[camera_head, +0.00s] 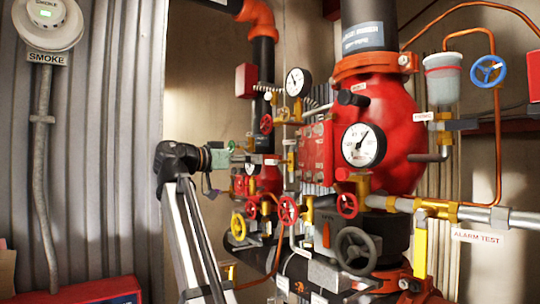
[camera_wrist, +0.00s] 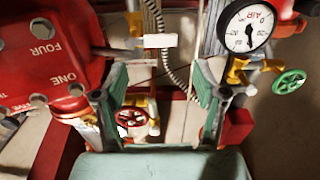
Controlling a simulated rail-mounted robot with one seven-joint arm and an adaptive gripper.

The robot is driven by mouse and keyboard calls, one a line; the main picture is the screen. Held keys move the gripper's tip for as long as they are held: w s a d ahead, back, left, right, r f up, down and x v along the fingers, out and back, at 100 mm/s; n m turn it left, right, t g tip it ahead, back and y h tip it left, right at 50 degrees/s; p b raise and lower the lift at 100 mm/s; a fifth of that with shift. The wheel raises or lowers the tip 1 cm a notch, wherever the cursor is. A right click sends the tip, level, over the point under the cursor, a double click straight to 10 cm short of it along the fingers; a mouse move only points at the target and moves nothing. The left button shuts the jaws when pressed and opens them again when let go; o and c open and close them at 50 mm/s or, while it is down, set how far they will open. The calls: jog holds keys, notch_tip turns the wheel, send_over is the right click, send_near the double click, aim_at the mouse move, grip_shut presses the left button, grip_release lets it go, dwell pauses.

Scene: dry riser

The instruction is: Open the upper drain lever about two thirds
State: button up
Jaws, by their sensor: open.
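My gripper (camera_head: 222,157) is at the left side of the riser pipework, reaching in from the left. In the wrist view its two green fingers (camera_wrist: 160,105) are wide apart with nothing held between them. Beyond them are a brass valve (camera_wrist: 135,45) with a thin grey bar beside it, a white tag (camera_wrist: 160,40) and a red handwheel (camera_wrist: 132,118). No readable label marks the upper drain lever, so I cannot tell which part it is or how far it is turned. A yellow lever (camera_head: 420,248) hangs down at the right, near the alarm test sign (camera_head: 477,236).
A large red valve body (camera_head: 395,125) carries a gauge (camera_head: 363,145); a smaller gauge (camera_head: 298,82) is above left. A black handwheel (camera_head: 356,250) and red handwheels (camera_head: 288,210) crowd the lower pipes. A red cover (camera_wrist: 50,60) is close on the wrist view's left.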

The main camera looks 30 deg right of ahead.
aim_at(270, 162)
jog(key=d, duration=0.2)
jog(key=w+d+p, duration=0.1)
jog(key=d, duration=0.2)
jog(key=d+p, duration=0.1)
jog(key=d, duration=0.1)
jog(key=shift+w+d, duration=0.2)
jog(key=shift+d, duration=0.1)
jog(key=c, duration=1.2)
